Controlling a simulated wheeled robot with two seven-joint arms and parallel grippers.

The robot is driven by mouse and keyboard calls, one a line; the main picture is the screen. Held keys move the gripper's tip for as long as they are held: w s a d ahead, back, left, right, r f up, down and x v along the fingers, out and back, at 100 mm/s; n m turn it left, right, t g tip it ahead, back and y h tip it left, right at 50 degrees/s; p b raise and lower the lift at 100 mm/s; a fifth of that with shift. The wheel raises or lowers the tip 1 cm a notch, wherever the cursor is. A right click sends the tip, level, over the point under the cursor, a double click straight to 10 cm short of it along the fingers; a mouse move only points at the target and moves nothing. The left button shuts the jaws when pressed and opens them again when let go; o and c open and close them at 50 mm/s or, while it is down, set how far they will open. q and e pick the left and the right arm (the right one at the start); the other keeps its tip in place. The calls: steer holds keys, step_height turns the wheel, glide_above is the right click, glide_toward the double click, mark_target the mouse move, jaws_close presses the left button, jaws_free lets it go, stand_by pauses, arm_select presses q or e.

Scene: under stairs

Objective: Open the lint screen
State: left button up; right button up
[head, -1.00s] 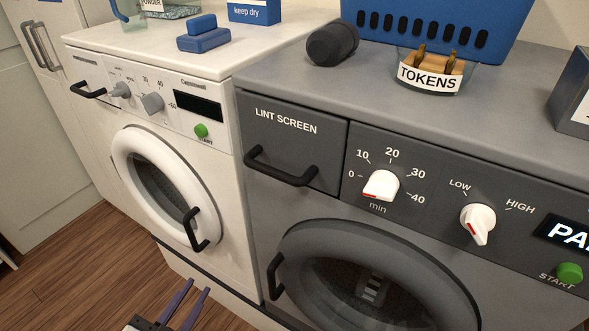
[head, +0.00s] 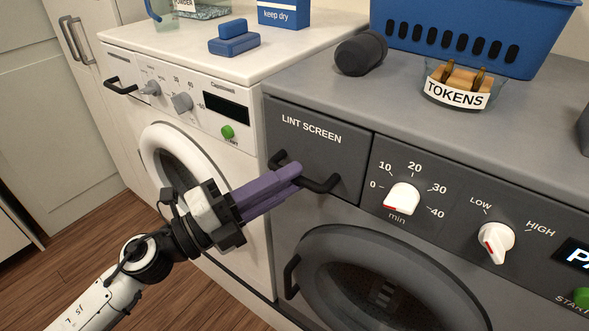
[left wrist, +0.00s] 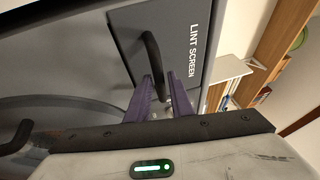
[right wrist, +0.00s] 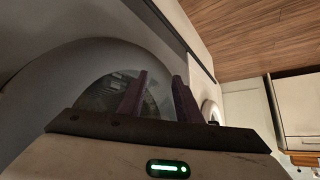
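The lint screen (head: 309,148) is a dark grey labelled panel at the upper left of the grey dryer's front. It sits flush and closed, with a black bar handle (head: 322,185) below its label. My left gripper (head: 294,173) is at this handle, its purple fingers close together on either side of the bar. In the left wrist view the handle (left wrist: 151,54) runs down between the fingertips, and they look shut on it. My right gripper (right wrist: 161,76) is outside the head view. In its wrist view its fingers are apart and empty, with a round machine door behind them.
The dryer's round door (head: 390,270) and its handle (head: 291,277) are just below my left gripper. The white washer (head: 120,70) stands to the left. A blue basket (head: 455,30), a tokens cup (head: 456,85) and a dark cylinder (head: 361,53) stand on the dryer top.

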arm_select(q)
steer(key=shift+x, duration=0.95)
steer(key=shift+c, duration=0.4)
jaws_close()
stand_by(0.4)
